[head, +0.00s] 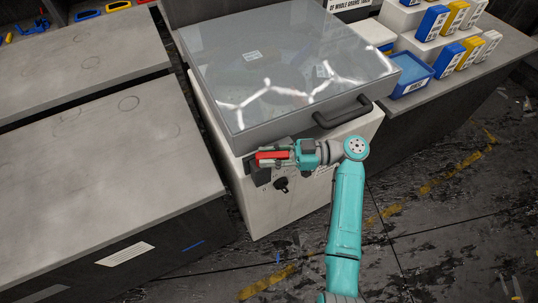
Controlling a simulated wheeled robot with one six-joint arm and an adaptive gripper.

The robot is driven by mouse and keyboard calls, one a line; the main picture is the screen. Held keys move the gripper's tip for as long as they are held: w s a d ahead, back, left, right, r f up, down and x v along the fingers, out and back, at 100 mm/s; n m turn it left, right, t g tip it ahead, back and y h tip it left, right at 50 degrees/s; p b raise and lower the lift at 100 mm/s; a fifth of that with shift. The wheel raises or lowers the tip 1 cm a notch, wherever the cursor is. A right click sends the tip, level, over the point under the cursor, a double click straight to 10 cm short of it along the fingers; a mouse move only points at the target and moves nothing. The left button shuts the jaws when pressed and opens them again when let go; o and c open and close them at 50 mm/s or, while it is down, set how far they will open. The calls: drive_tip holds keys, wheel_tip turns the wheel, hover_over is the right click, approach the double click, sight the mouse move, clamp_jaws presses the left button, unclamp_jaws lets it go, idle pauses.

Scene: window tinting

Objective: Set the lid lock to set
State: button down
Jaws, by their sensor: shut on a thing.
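The lid lock shows as a red handle (273,155) on the front of a white machine, just below its lid. The machine's lid (290,60) is a clear panel in a grey frame and lies closed, with a dark handle (343,111) on its front edge. My gripper (262,164) reaches in from the right and is shut at the red handle. My wrist and fingers hide part of the lock. Its exact setting and any markings are too small to read.
A black knob (281,184) sits on the machine's front, just below my gripper. Grey worktops (110,165) stand close on the left. A bench at the back right holds a blue bin (410,83) and several small boxes.

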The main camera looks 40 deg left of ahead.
drive_tip(key=c, duration=1)
unclamp_jaws()
drive_tip(key=v, duration=1.2)
drive_tip(key=shift+c, duration=0.3)
